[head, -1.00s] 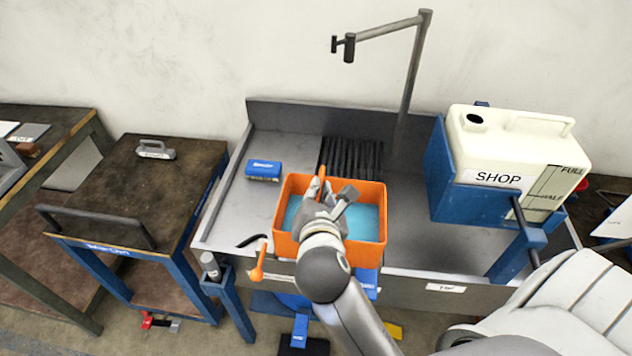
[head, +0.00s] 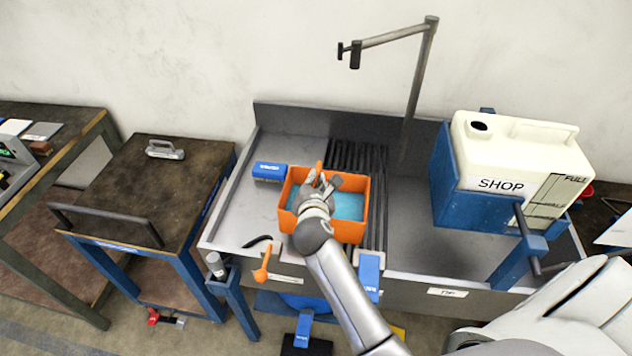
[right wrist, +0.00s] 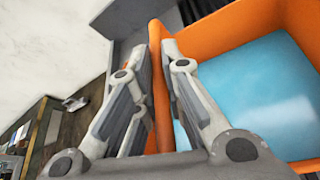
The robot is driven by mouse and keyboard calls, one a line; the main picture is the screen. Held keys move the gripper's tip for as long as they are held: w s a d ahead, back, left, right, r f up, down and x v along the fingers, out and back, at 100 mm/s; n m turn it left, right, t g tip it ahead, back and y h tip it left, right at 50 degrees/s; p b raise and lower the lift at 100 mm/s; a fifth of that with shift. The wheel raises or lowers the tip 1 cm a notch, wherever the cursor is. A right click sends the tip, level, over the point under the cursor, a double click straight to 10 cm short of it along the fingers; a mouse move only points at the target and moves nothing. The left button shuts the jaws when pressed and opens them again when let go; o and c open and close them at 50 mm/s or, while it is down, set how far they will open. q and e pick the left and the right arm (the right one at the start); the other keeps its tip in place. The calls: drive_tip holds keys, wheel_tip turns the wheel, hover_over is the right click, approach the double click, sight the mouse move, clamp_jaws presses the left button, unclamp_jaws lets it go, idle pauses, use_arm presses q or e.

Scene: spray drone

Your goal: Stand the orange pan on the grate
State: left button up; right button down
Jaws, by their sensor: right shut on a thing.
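The orange pan (head: 350,230) is an open box holding blue liquid. It is level over the sink bench, in front of the grate (head: 377,225), whose dark slats show behind it and along its right side. The pan's left part overlaps the plain metal left of the grate. I cannot tell whether its underside touches anything. In the right wrist view the orange wall (right wrist: 158,75) stands between the two fingers (right wrist: 158,62), with the blue liquid (right wrist: 260,90) to the right. My left gripper is out of view.
A blue block (head: 269,171) lies close to the pan's back left. A grey spout (head: 420,75) rises behind the grate. A white SHOP jug (head: 490,165) in a blue holder stands at right. The metal right of the grate (head: 415,240) is clear.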

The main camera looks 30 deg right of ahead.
drive_tip(key=shift+w+d+f, duration=0.15)
drive_tip(key=shift+w+f, duration=0.2)
drive_tip(key=shift+w, duration=0.2)
drive_tip(key=shift+f, duration=1.55)
drive_tip(key=c, duration=1.8)
unclamp_jaws()
drive_tip(key=shift+s+f, duration=0.1)
drive_tip(key=shift+f, duration=0.15)
drive_tip(key=shift+o, duration=1.2)
drive_tip(key=shift+r, duration=0.1)
